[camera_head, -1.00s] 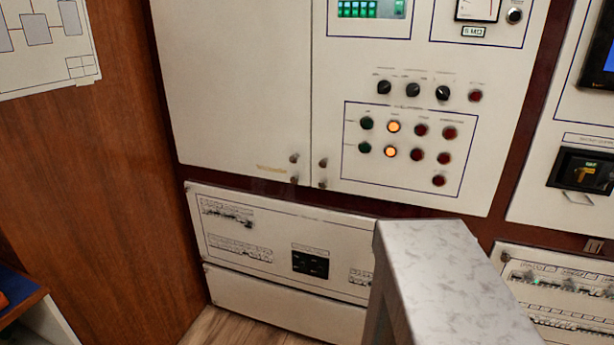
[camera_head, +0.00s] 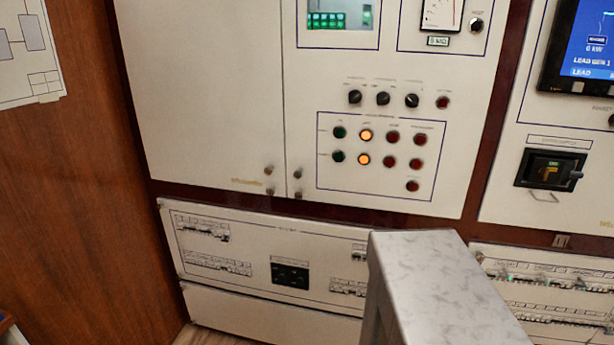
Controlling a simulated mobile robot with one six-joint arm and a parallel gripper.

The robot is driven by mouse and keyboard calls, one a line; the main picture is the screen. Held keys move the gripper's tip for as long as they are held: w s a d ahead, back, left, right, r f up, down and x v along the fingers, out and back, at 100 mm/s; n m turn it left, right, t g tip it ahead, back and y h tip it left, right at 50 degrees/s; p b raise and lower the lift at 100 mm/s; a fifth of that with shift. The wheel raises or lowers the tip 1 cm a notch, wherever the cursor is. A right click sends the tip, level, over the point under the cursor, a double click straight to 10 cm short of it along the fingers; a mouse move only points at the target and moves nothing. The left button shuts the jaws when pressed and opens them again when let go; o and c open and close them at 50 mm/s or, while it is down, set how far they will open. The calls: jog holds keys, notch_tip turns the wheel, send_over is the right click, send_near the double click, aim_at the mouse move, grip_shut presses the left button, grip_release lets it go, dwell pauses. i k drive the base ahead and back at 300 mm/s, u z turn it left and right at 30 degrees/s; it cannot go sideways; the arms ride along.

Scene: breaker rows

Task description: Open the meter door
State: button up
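The door with the meter (camera_head: 441,14) is the white cabinet door (camera_head: 305,85) in the upper middle, cut off by the top edge. It carries a green-lit display, black knobs and a framed group of red, green and amber lamps. It looks shut, flush with the white door (camera_head: 200,90) to its left. Two small knob-like fasteners (camera_head: 298,183) sit at its lower left corner, beside two similar ones on the left door. My gripper is not in view. My own grey body part in the foreground hides some of the lower panels.
Lower breaker panels (camera_head: 250,222) run below the doors. At right stands another cabinet with a blue screen (camera_head: 590,42) and a black rotary switch (camera_head: 549,169). A wooden wall (camera_head: 70,210) with a posted diagram (camera_head: 25,45) closes the left side. Little floor shows.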

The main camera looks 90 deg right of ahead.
aim_at(430, 50)
jog(key=z, duration=0.85)
jog(key=i, duration=0.55)
jog(key=z, duration=0.95)
jog(key=i, duration=0.6)
jog(key=u, duration=0.15)
